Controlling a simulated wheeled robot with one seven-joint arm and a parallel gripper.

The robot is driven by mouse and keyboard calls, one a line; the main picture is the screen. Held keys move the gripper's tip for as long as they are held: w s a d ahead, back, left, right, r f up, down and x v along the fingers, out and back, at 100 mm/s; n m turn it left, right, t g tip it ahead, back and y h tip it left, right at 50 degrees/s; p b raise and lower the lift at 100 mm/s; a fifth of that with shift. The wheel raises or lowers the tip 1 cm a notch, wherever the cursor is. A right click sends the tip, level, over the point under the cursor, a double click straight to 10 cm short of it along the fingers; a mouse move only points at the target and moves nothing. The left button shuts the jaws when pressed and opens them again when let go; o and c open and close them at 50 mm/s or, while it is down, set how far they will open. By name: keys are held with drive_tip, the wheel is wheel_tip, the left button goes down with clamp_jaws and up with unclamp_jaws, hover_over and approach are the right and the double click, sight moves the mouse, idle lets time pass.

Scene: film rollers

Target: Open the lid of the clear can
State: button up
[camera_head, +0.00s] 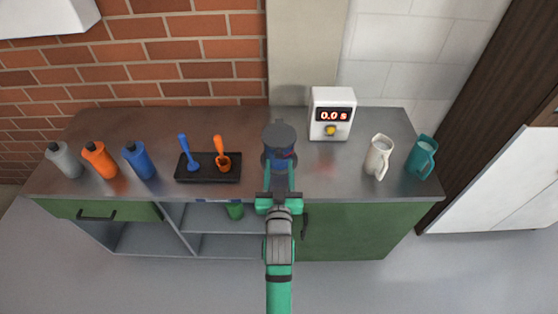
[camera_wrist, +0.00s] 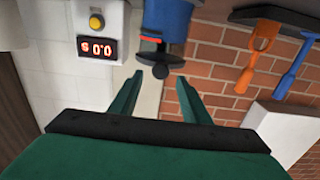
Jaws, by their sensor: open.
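The can (camera_head: 281,158) stands upright near the middle of the counter, with blue showing in its body. Its dark grey round lid (camera_head: 279,137) covers the top, with a small tab at the back. In the wrist view, which is upside down, the can's blue body (camera_wrist: 167,18) and its dark lid (camera_wrist: 161,53) show at the top. My gripper (camera_head: 280,168) is open and empty, in front of the can. In the wrist view my gripper's fingertips (camera_wrist: 160,77) are spread apart just short of the lid. Whether they touch the can cannot be told.
A timer (camera_head: 331,115) reading 0.0 s stands behind right. A black tray (camera_head: 207,176) holds blue and orange scoops; grey, orange and blue bottles (camera_head: 138,160) stand farther left. A brick wall (camera_head: 190,50) backs the counter.

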sight(279, 156)
drive_tip(key=shift+w, duration=1.65)
